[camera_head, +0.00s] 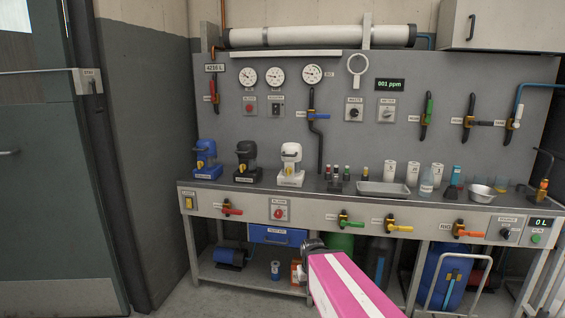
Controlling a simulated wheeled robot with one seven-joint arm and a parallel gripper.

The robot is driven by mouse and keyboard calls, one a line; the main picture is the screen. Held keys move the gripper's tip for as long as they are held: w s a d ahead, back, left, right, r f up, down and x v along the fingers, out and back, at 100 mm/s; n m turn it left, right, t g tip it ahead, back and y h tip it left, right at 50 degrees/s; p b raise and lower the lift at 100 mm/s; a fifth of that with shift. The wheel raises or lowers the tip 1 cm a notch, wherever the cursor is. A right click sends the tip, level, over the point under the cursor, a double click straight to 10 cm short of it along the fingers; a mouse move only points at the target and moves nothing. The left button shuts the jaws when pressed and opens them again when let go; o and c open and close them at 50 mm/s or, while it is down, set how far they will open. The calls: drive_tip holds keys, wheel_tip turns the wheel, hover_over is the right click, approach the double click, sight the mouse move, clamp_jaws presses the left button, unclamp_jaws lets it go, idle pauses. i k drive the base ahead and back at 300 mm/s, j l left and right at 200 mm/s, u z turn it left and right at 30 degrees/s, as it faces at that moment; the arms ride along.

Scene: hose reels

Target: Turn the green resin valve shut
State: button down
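Two valves with green handles show in the head view. One green-handled valve (347,219) is on the front panel of the bench, its brass body in the middle and its green lever lying nearly level, pointing right. The other green-handled valve (427,113) is on the back panel at the upper right, its lever upright. Their labels are too small to read, so I cannot tell which is the resin one. My pink and white arm reaches in from the bottom, below the front-panel valve, with a dark joint at its far end. No gripper fingers can be made out.
Beside the front green valve are a red valve (229,209), a yellow valve (393,226) and an orange valve (464,231). A metal tray (383,190), a bowl (482,194), bottles and three coffee-maker-like units stand on the bench. A blue drum (447,274) and trolley are below right.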

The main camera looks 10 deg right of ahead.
sight(427, 119)
drive_tip(key=i+l+z, duration=0.1)
drive_tip(key=l+z, duration=0.25)
drive_tip(key=i+l+z, duration=0.1)
drive_tip(key=z, duration=0.3)
drive_tip(key=i+l+z, duration=0.15)
drive_tip(key=z, duration=0.2)
